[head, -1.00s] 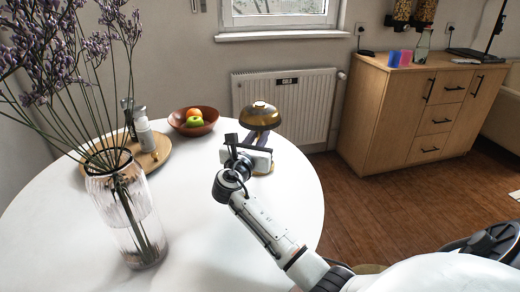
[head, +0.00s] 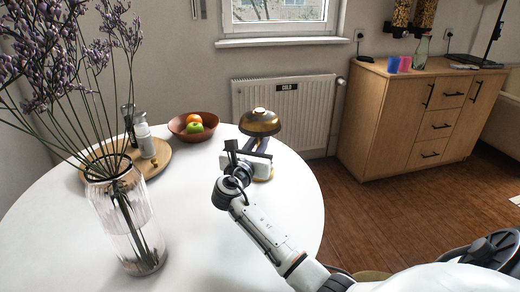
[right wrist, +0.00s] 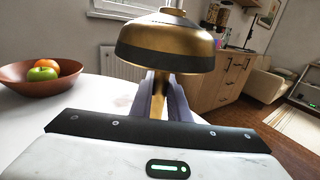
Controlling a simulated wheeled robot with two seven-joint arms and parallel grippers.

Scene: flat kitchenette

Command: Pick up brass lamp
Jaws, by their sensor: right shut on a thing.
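The brass lamp (head: 260,122) stands on the white round table near its far right edge, with a domed shade and a dark band along the rim. In the right wrist view, its shade (right wrist: 167,45) fills the upper middle and its stem (right wrist: 158,96) runs down below it. My right gripper (head: 258,147) is shut on the stem under the shade. Its fingers (right wrist: 159,95) lie on both sides of the stem. The lamp looks upright. Its base is mostly hidden behind the gripper in the head view. My left gripper is not in view.
A glass vase (head: 124,222) with purple flowers stands front left on the table (head: 190,245). A wooden board (head: 152,167) holds bottles. A brown bowl (head: 178,128) of fruit sits left of the lamp. A radiator (head: 290,115) is behind; a wooden cabinet (head: 392,130) stands right.

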